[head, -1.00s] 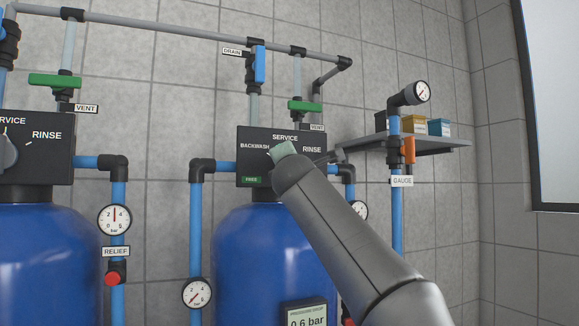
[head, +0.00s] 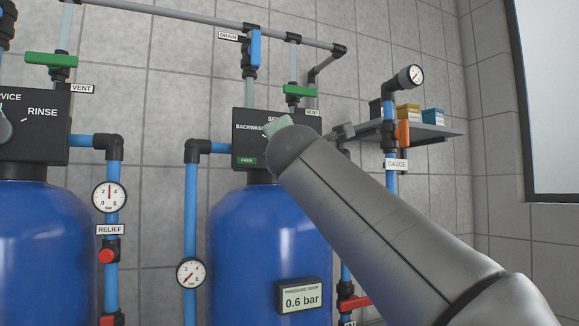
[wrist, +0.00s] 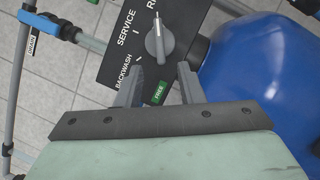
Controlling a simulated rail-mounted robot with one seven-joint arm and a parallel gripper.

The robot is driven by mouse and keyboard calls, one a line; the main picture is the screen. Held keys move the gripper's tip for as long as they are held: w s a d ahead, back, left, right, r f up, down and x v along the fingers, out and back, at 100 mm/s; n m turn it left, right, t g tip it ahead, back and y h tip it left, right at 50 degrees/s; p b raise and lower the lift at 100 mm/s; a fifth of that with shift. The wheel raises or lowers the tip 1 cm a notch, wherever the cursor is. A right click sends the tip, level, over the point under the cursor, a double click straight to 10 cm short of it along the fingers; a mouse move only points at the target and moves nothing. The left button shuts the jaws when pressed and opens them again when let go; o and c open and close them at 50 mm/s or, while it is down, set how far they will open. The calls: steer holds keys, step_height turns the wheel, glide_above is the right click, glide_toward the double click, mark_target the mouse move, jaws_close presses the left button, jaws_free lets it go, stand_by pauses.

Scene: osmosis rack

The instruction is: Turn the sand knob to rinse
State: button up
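A grey knob (wrist: 160,42) sits on a black panel (wrist: 105,68) in the wrist view. Its pale line is toward the partly cut-off letters "RI"; the SERVICE and BACKWASH labels are beside it. My gripper (wrist: 160,70) is open and empty, its two fingers apart just below the knob in the picture and not around it. In the head view, my arm covers the knob and RINSE label of the right tank's panel (head: 244,117). The left tank's panel (head: 45,135) has a partly visible knob (head: 4,130). No label saying sand is legible.
Two blue tanks stand side by side, left (head: 45,240) and right (head: 235,240). Blue pipes (head: 190,225) with gauges (head: 190,272) flank the right tank. A shelf (head: 440,133) with small boxes is at the right. A green tag reading FREE (wrist: 160,92) is near the fingers.

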steer(key=b+v, duration=0.1)
steer(key=v, duration=0.6)
steer(key=shift+s, duration=0.3)
steer(key=shift+d, duration=0.1)
step_height(320, 180, down, 27)
steer(key=d+n+g+y+p, duration=0.1)
steer(key=n+g+y+p, duration=0.5)
steer(key=n, duration=2.7)
steer(key=s+d+f+n+g+h+p, duration=0.3)
steer(key=s+d+f+n+g, duration=0.3)
steer(key=s+f, duration=0.5)
steer(key=s+d+f+n+g+h+p, duration=0.3)
steer(key=s+d+f+n+g+h, duration=0.2)
steer(key=s+f, duration=0.7)
steer(key=d+f+n+g, duration=0.1)
steer(key=d+n+g, duration=0.1)
steer(key=d+n, duration=0.1)
steer(key=shift+s+d+f+n+g, duration=0.3)
steer(key=shift+s+d+f, duration=0.1)
steer(key=shift+d, duration=0.5)
